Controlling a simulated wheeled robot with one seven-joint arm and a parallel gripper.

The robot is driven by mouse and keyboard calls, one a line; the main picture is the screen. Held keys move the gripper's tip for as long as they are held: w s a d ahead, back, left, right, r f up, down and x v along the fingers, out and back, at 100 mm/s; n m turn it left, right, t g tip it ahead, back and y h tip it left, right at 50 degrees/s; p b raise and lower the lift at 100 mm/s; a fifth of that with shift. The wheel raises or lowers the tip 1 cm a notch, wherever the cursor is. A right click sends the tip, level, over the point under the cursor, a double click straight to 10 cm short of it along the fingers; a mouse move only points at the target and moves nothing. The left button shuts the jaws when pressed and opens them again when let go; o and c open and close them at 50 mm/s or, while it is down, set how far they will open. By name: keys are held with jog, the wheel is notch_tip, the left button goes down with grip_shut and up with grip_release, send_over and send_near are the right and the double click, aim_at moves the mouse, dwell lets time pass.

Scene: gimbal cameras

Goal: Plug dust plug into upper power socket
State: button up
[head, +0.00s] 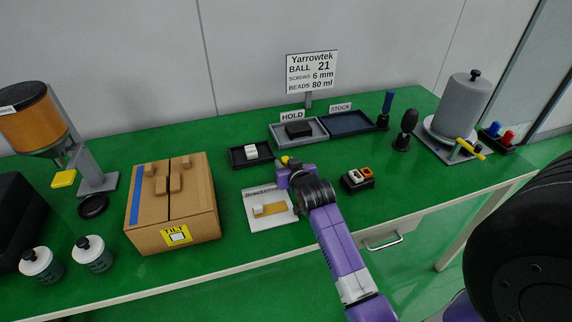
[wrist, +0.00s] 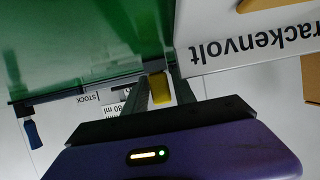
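My gripper (head: 290,170) is above the table near its middle, behind the labelled white board. A small yellow piece, which looks like the dust plug (head: 285,160), shows at its tip. In the wrist view the yellow plug (wrist: 158,88) sits between the two grey fingers of my gripper (wrist: 161,80), which appear closed on it. A white board marked Brackenvolt (head: 285,216) lies in front of my gripper with a tan and white part on it; the board also fills the right of the wrist view (wrist: 250,50). I cannot make out the upper power socket.
A black block with white and orange pieces (head: 358,184) stands right of my arm. A small dark tray (head: 238,158) with white pieces lies behind. The HOLD tray (head: 281,136) and STOCK tray (head: 350,123) are further back. A cardboard box (head: 145,215) stands at left.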

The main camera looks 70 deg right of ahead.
aim_at(285, 159)
grip_shut()
jog(key=shift+c, duration=1)
grip_release()
grip_shut()
jog(key=shift+r+p, duration=1.2)
jog(key=shift+r, duration=0.1)
jog(key=shift+r+p, duration=1.2)
jog(key=shift+r, duration=0.15)
jog(key=shift+w+a, duration=0.1)
